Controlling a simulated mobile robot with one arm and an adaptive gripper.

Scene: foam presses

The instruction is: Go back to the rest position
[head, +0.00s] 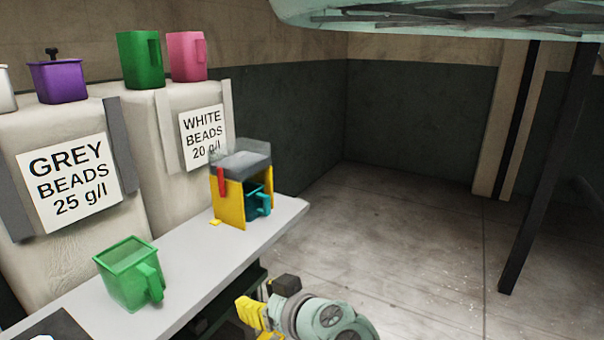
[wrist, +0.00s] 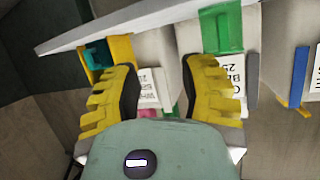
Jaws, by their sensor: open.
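My gripper (head: 262,312) is low in the head view, beside and below the front edge of the grey shelf (head: 210,258). In the wrist view its two yellow fingers (wrist: 168,98) stand apart, open, with nothing between them. A green transparent jug (head: 128,275) stands on the near part of the shelf; it also shows in the wrist view (wrist: 222,28). A yellow dispenser box (head: 230,203) with a grey top stands at the shelf's far end. A teal jug (head: 258,200) sits inside it.
Two pale bead bags labelled grey beads (head: 68,182) and white beads (head: 203,138) stand behind the shelf. Purple (head: 60,82), green (head: 140,62) and pink (head: 187,57) containers sit on top. A dark post (head: 548,170) stands at right. The floor (head: 400,240) between is clear.

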